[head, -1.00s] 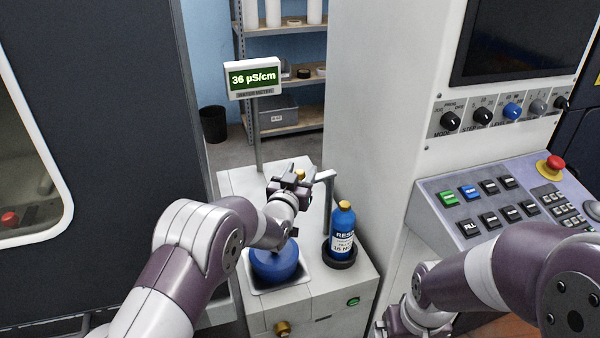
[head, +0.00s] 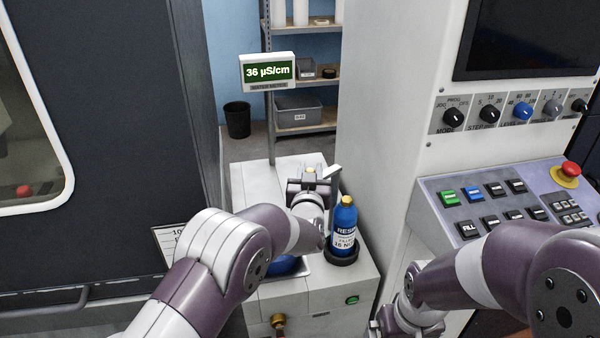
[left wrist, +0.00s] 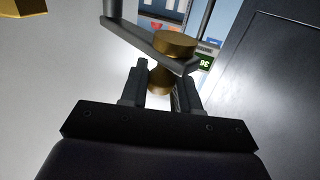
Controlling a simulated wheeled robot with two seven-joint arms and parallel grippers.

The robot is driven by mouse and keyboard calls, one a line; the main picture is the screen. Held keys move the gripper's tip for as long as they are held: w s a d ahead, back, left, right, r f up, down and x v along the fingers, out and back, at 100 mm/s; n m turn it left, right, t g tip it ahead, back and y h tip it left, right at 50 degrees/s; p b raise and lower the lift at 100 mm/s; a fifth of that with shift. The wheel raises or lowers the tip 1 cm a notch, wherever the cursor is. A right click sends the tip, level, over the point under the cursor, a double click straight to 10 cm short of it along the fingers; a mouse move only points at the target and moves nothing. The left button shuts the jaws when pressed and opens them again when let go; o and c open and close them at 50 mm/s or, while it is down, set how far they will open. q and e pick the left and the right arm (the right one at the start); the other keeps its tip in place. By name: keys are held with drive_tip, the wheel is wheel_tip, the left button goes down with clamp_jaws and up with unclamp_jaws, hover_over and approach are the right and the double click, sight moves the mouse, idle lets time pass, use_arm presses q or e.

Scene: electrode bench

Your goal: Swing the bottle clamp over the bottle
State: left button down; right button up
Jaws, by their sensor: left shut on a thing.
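The blue bottle (head: 343,232) with a gold cap stands upright in a dark round holder on the white cabinet. The bottle clamp (head: 333,172) is a grey post with a bar at its top, just behind and left of the bottle. My left gripper (head: 310,176) is left of the post top, at the clamp's gold knob. In the left wrist view its fingers (left wrist: 162,88) are shut on the knob's lower part, under the clamp bar (left wrist: 150,44). The bar is not over the bottle. My right gripper (head: 402,326) is low at the bottom, its fingers unclear.
A blue round thing (head: 284,265) in a basin is mostly hidden by my left arm. The water meter (head: 268,72) reads 36 µS/cm on a pole behind. A tall white machine with a control panel (head: 490,195) stands at right, and a dark cabinet (head: 110,130) at left.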

use_arm(q)
drive_tip(key=s+d+n+g+y+p, duration=0.1)
drive_tip(key=s+d+n+g+y, duration=0.2)
drive_tip(key=d+n+y, duration=0.2)
drive_tip(key=n+y, duration=0.3)
drive_tip(key=y, duration=0.3)
drive_tip(key=shift+r+y+p, duration=0.15)
drive_tip(key=shift+y+p, duration=0.15)
drive_tip(key=shift+y, duration=0.1)
use_arm(e)
drive_tip(key=shift+s+d+r, duration=0.1)
drive_tip(key=shift+d+r, duration=0.15)
drive_tip(key=shift+r, duration=0.2)
drive_tip(key=shift+d+r, duration=0.2)
drive_tip(key=shift+r, duration=0.25)
use_arm(q)
drive_tip(key=shift+d+r, duration=0.1)
drive_tip(key=shift+d, duration=0.05)
drive_tip(key=c, duration=0.9)
unclamp_jaws()
drive_tip(key=shift+c, duration=0.2)
use_arm(e)
drive_tip(key=shift+r, duration=0.1)
